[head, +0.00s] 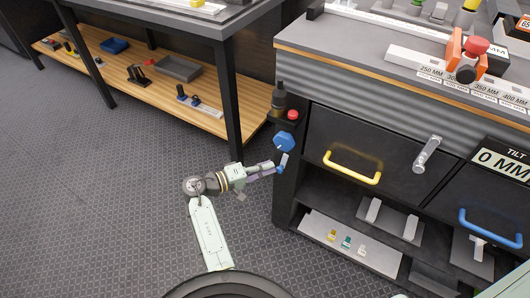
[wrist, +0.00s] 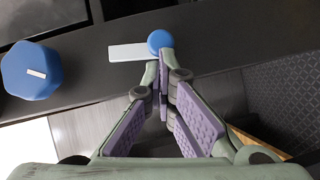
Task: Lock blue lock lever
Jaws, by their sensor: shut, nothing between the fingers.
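The blue lock lever has a small round blue hub (wrist: 158,41) and a flat white bar (wrist: 127,52) pointing left in the wrist view. In the head view its blue hub (head: 281,170) is low on the dark post of the cabinet, with the white bar (head: 285,158) tilted up from it. My gripper (head: 273,168) is shut and empty, its tips right at the hub. In the wrist view my gripper's tips (wrist: 163,70) overlap the lower edge of the hub; I cannot tell if they touch it.
A larger faceted blue knob (head: 283,141) sits above the lever, and a red button (head: 292,115) above that. A drawer with a yellow handle (head: 352,168) is to the right. A wooden shelf bench (head: 140,100) stands behind. The floor (head: 90,210) at left is clear.

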